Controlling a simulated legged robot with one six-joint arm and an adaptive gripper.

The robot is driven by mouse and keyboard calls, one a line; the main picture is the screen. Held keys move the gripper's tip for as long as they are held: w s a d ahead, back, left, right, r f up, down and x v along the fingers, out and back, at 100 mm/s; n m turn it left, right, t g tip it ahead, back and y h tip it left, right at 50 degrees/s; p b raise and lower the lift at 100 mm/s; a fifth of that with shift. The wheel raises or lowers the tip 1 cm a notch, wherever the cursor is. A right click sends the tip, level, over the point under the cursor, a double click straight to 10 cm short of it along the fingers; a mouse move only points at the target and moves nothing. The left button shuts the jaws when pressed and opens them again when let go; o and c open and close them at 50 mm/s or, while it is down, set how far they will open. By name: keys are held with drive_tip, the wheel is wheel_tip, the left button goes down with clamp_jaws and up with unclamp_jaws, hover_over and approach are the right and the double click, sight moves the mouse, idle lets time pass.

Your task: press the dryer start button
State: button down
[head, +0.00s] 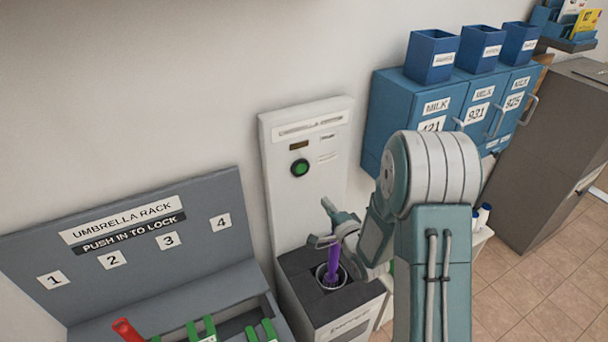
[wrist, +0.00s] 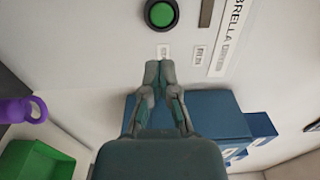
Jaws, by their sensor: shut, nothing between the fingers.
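The dryer start button (head: 300,168) is a round green button with a dark rim on the dryer's upright white panel (head: 293,212). It also shows at the top of the wrist view (wrist: 162,13). My gripper (head: 328,207) is below and to the right of the button in the head view, apart from it. In the wrist view its fingertips (wrist: 160,68) are together and empty, pointing toward the button with a gap between. A purple umbrella (head: 333,266) stands in the round opening of the dryer's dark base (head: 300,271), partly hidden by my gripper.
A grey umbrella rack (head: 190,268) with numbered slots is at left, holding a red handle (head: 125,329) and green parts (head: 208,327). Blue milk lockers (head: 390,100) carry blue bins (head: 431,55) at right. A grey cabinet (head: 560,140) stands beyond.

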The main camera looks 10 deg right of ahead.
sight(301, 169)
drive_tip(key=x, duration=1.3)
drive_tip(key=shift+w+a, duration=0.1)
drive_tip(key=shift+a, duration=0.05)
drive_tip(key=shift+w, duration=0.15)
drive_tip(key=shift+w+a+r, duration=0.15)
drive_tip(key=shift+w+a, duration=0.05)
drive_tip(key=shift+w, duration=0.3)
drive_tip(key=shift+d, duration=0.15)
